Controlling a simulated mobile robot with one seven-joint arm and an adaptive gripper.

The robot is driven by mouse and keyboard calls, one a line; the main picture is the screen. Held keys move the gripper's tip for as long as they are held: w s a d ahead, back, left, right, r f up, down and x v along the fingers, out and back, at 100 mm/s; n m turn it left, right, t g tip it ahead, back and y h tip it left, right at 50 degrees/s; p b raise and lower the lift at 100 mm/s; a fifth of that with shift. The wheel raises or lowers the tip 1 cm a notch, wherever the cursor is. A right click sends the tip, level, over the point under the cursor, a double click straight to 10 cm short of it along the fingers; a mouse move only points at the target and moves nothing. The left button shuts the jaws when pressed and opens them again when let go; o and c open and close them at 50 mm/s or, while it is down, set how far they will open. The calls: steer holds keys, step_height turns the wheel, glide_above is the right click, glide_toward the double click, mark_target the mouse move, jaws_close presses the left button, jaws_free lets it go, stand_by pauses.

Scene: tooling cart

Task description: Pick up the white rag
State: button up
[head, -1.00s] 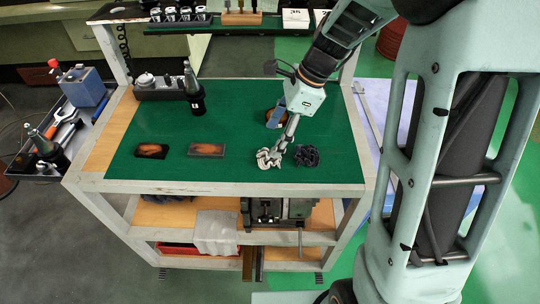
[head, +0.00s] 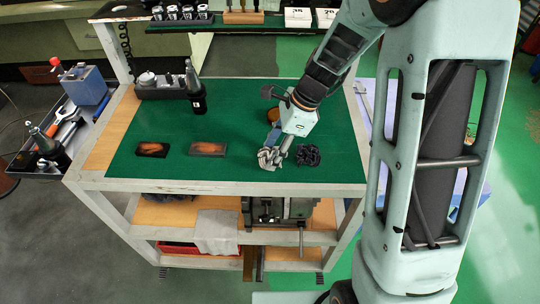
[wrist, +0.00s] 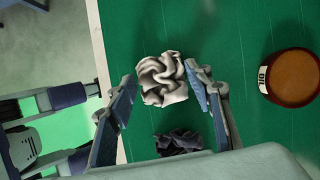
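The white rag (head: 266,158) is a crumpled pale bundle on the cart's green top, near its front edge. It also shows in the wrist view (wrist: 162,80). My gripper (wrist: 162,77) is open, with one finger on each side of the white rag. The fingertips are very close to its sides; I cannot tell whether they touch it. In the head view my gripper (head: 274,152) is low over the rag and partly covers it. A dark crumpled rag (head: 307,155) lies just right of the white one and shows below it in the wrist view (wrist: 180,142).
A round brown labelled container (wrist: 291,77) stands behind the rags. A dark bottle (head: 194,90) stands farther back. The green mat (head: 236,120) between is clear.

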mark_target(266, 153)
steer(key=c, duration=0.7)
steer(key=shift+o, duration=0.2)
steer(key=shift+r, duration=0.2)
steer(key=shift+r+p, duration=0.55)
steer(key=shift+p, duration=0.2)
step_height(266, 153, up, 2)
steer(key=shift+p, duration=0.95)
steer(key=s+d+r+p, duration=0.2)
steer(key=s+r+p, duration=0.6)
steer(key=s, duration=0.6)
steer(key=shift+r, duration=0.75)
steer(key=shift+d, duration=0.1)
